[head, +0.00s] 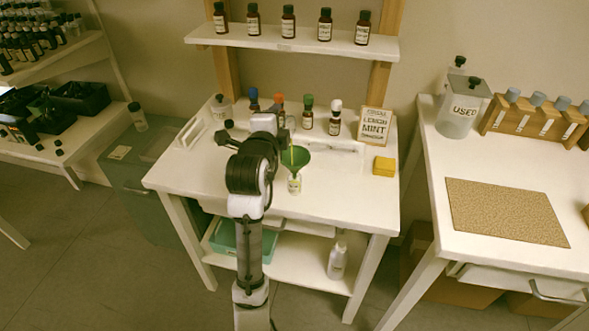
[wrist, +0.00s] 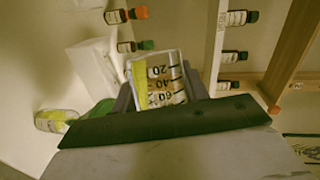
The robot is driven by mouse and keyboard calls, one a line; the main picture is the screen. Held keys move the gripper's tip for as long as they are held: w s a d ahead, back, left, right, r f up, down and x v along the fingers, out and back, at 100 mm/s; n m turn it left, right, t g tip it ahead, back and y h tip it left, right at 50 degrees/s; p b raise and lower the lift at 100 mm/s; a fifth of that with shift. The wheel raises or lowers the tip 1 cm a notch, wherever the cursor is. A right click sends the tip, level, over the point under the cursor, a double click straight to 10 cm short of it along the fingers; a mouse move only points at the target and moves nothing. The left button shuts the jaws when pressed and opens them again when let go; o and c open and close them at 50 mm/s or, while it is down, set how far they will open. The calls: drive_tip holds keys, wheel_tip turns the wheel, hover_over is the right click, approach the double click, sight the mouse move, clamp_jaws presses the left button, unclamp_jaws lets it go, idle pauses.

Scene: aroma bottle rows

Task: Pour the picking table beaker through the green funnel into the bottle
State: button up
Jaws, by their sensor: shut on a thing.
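My gripper (wrist: 160,98) is shut on a clear beaker (wrist: 166,72) with black graduation marks. The beaker is tipped well over, and yellow liquid lies along its lower side. Its rim is hidden by my gripper in the wrist view. A yellow streak shows over the funnel. In the wrist view, the funnel (wrist: 97,113) is partly hidden and the bottle (wrist: 55,121) shows at left, with yellowish contents.
Bottles with blue, orange, green and white caps stand behind, below a shelf (head: 290,43) of dark bottles. A sign (head: 375,126) and a yellow block (head: 384,166) are at right. The table's (head: 340,205) front right is clear.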

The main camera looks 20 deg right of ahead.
drive_tip(key=shift+s+d+r+m+t+b, duration=0.2)
drive_tip(key=shift+m+b, duration=0.3)
drive_tip(key=shift+b, duration=0.5)
drive_tip(key=shift+s+r+m+t+b, duration=0.1)
drive_tip(key=shift+r+m+t+b, duration=0.3)
drive_tip(key=shift+b, duration=0.6)
idle(4.6)
drive_tip(key=shift+w+f+p, duration=0.1)
drive_tip(key=shift+p, duration=0.2)
idle(0.4)
drive_tip(key=shift+a+n+g+p, duration=0.1)
drive_tip(key=shift+n+g+p, duration=0.2)
drive_tip(key=shift+p, duration=0.1)
drive_tip(key=shift+w+f+n+g+p, duration=0.15)
drive_tip(key=shift+f+n+g+p, duration=0.15)
drive_tip(key=shift+n+p, duration=0.25)
drive_tip(key=shift+a+f, duration=0.1)
drive_tip(key=shift+f, duration=0.2)
drive_tip(key=shift+w+r+n+p, duration=0.1)
drive_tip(key=shift+n+p, duration=0.15)
drive_tip(key=shift+p, duration=0.2)
